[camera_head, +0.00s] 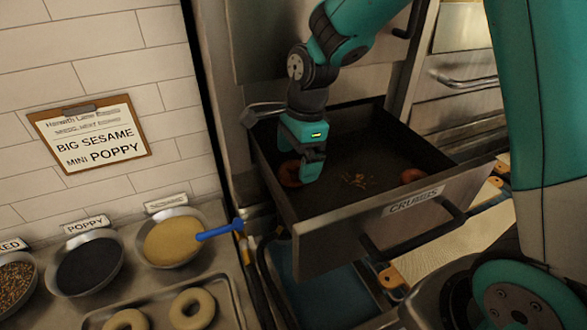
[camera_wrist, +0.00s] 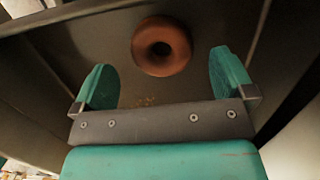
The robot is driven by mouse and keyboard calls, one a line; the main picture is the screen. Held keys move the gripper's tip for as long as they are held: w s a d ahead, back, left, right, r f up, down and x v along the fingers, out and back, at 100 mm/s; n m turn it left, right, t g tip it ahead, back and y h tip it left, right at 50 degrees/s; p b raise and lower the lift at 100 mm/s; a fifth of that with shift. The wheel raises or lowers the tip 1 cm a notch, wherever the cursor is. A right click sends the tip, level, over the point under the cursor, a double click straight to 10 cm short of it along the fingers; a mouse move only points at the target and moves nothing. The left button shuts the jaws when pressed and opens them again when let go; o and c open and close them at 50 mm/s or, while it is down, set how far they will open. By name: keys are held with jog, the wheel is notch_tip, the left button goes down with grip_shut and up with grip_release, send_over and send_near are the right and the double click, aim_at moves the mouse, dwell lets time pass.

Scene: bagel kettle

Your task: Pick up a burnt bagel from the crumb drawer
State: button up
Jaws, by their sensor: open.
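The crumb drawer (camera_head: 318,222) is pulled open, with a "CRUMBS" label on its front. A brown bagel (camera_head: 290,174) lies in it at the left, partly hidden by my gripper. Another brown bagel (camera_head: 411,175) lies at the drawer's right side. My gripper (camera_head: 311,172) points down into the drawer, close beside the left bagel. In the wrist view my gripper (camera_wrist: 164,84) has its two fingers wide apart with nothing between them. One brown bagel (camera_wrist: 161,46) shows there beyond the fingertips, against the drawer's dark surface. I cannot tell whether the fingers touch it.
Crumbs (camera_head: 358,180) lie mid-drawer. The drawer walls rise around my gripper. At lower left stand bowls of poppy (camera_head: 90,266) and yellow topping (camera_head: 172,240) with a blue-handled tool (camera_head: 219,230), and a tray (camera_head: 236,300) of pale bagels. A sign (camera_head: 90,132) hangs on the tiled wall.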

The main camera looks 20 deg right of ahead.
aim_at(295, 167)
jog(key=shift+w+a+f+p, duration=0.1)
jog(key=shift+a+f+p, duration=0.05)
jog(key=shift+f, duration=0.65)
jog(key=shift+a+f+p, duration=0.1)
jog(key=shift+f+p, duration=0.05)
jog(key=shift+f, duration=0.6)
jog(key=shift+c, duration=0.5)
jog(key=c, duration=0.8)
jog(key=shift+c, duration=0.3)
